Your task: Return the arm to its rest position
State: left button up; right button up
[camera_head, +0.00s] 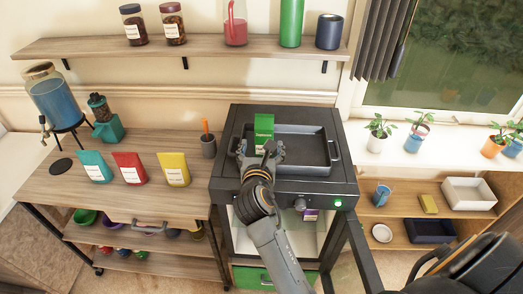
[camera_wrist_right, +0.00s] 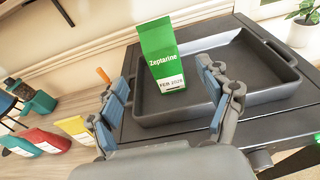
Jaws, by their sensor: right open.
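My right gripper (camera_head: 259,152) is open in front of a green box labelled Zeptarine (camera_head: 263,124). In the right wrist view the gripper's two blue-padded fingers (camera_wrist_right: 163,80) are spread wide with nothing held between them. In that view the box (camera_wrist_right: 165,62) stands upright beyond the fingers, in the left part of a dark tray (camera_wrist_right: 285,88). The tray (camera_head: 331,150) sits on top of a black cabinet (camera_head: 345,187). My right arm runs from the gripper down to the bottom of the head view. My left gripper is not in view.
Left of the cabinet, a wooden cart (camera_head: 120,197) bears teal, red and yellow packets, a drink dispenser (camera_head: 54,98) and a grey cup (camera_head: 208,146). A wall shelf (camera_head: 200,47) with jars and bottles hangs above. Potted plants (camera_head: 378,130) line the windowsill at the right.

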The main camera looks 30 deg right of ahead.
jog(key=shift+s+a+r, duration=0.1)
jog(key=shift+s+a, duration=0.2)
jog(key=shift+s, duration=0.2)
